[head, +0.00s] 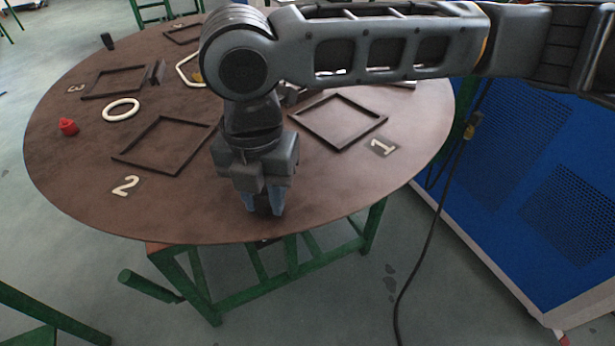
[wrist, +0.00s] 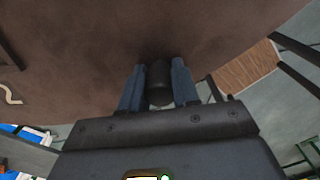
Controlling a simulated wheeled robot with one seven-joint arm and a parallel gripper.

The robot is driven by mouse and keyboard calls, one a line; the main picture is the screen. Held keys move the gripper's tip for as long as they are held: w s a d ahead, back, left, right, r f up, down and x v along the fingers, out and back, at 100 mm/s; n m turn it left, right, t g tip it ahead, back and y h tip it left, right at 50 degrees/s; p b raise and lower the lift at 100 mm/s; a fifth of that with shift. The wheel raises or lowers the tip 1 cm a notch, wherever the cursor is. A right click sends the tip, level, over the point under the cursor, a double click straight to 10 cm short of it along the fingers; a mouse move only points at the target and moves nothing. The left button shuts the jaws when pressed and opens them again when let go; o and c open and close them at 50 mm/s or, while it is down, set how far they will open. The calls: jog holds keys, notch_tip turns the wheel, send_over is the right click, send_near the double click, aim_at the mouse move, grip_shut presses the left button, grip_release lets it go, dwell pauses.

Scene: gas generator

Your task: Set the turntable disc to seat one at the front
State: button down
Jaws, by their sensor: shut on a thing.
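The turntable disc (head: 75,185) is a large round brown top with numbered square frames. The seat one frame (head: 363,134) and its "1" label (head: 383,148) lie right of my gripper. The seat two frame (head: 145,166) and its "2" label (head: 126,186) lie to its left. My gripper (head: 263,204) points down at the disc's near rim, between the two labels. In the wrist view, my gripper's blue fingers (wrist: 159,88) are shut on a dark upright peg (wrist: 159,84) near the rim. The peg's base is hard to make out.
A white ring (head: 121,109), a red object (head: 68,127) and a black peg (head: 107,41) are on the disc's left side. A blue cabinet (head: 540,190) stands close at right, with a black cable (head: 408,275) hanging before it. Green legs (head: 260,288) support the disc.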

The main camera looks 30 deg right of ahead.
aim_at(179, 214)
jog(key=w+a+m, duration=0.1)
jog(key=a, duration=0.3)
jog(key=w+a+m+p, duration=0.1)
jog(key=w+a, duration=0.1)
jog(key=a, duration=0.2)
jog(key=w+a+m, duration=0.1)
jog(key=w+a, duration=0.1)
jog(key=a, duration=0.2)
jog(key=shift+w+a+r+p, duration=0.1)
jog(key=shift+w+p, duration=0.15)
jog(key=shift+p, duration=0.05)
jog(key=c, duration=1.1)
grip_release()
jog(key=shift+c, duration=0.2)
jog(key=o, duration=0.3)
jog(key=shift+s, duration=0.15)
jog(key=shift+r+b, duration=0.45)
jog(key=shift+r, duration=3.4)
jog(key=shift+a+f, duration=0.1)
jog(key=shift+a, duration=0.05)
